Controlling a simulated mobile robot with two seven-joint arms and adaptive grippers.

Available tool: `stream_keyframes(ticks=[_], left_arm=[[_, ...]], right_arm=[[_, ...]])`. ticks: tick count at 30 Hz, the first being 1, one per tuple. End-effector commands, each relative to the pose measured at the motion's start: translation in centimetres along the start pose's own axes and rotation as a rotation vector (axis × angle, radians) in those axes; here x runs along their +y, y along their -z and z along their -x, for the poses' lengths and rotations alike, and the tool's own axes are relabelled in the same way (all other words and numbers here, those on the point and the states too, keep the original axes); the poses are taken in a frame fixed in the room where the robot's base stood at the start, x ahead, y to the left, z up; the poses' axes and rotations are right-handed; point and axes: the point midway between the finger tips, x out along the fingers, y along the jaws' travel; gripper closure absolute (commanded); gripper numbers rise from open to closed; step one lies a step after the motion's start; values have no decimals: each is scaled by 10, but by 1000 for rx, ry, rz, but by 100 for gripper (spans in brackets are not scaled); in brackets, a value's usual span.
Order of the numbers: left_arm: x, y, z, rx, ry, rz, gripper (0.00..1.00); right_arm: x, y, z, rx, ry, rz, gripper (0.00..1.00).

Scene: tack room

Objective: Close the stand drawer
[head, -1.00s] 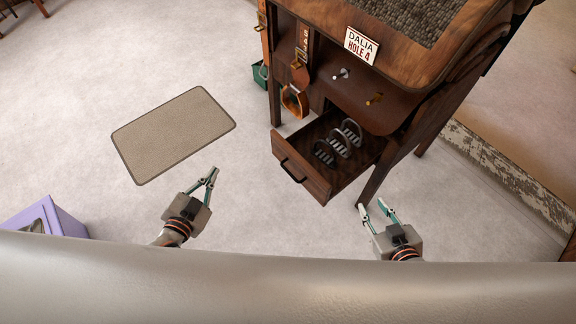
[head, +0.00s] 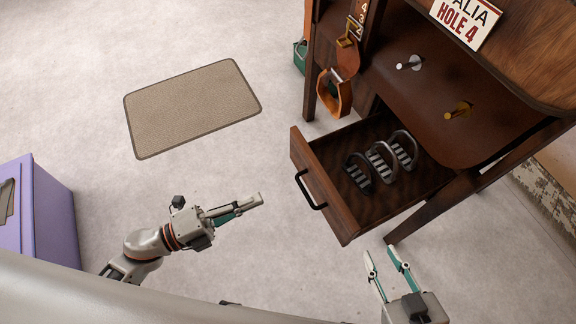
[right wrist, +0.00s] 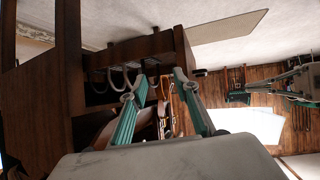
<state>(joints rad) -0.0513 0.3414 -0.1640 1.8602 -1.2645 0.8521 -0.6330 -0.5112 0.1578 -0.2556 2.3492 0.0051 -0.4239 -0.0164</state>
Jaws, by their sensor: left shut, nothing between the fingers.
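The stand drawer (head: 327,190) is pulled out of the dark wooden stand (head: 470,130), with its black handle (head: 308,190) on the front panel. Several metal stirrups (head: 381,161) lie inside it. My left gripper (head: 258,200) is shut and empty, left of the drawer front and apart from it, pointing right. My right gripper (head: 386,257) is open and empty, in front of the drawer's near side, below it in the picture. The right wrist view shows its spread fingers (right wrist: 160,92) with the drawer (right wrist: 140,52) and stirrups beyond them.
A beige mat (head: 192,107) lies on the floor at the upper left. A purple box (head: 50,215) stands at the left edge. An orange-brown stirrup (head: 335,93) on a strap hangs beside the stand. The floor between mat and drawer is clear.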

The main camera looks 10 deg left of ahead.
Motion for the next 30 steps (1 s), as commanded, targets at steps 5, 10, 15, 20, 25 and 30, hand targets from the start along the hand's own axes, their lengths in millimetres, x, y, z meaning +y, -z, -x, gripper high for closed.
stream_keyframes(ticks=[5,10,15,20,25,30], left_arm=[[-5,-1,-24,0,8,-4,100],[-4,-2,-57,-2,8,-1,100],[-3,-1,-90,-2,6,0,100],[-3,-1,-116,-3,5,2,100],[-2,-1,-132,-2,4,3,100],[-3,-1,-138,-2,3,1,100]], right_arm=[[0,3,0,6,0,0,69],[-1,3,0,7,1,-4,69],[-2,3,-1,9,3,-8,69],[-4,3,-2,11,6,-12,69],[-5,4,-2,14,9,-16,69],[-5,10,-2,25,10,-18,69]])
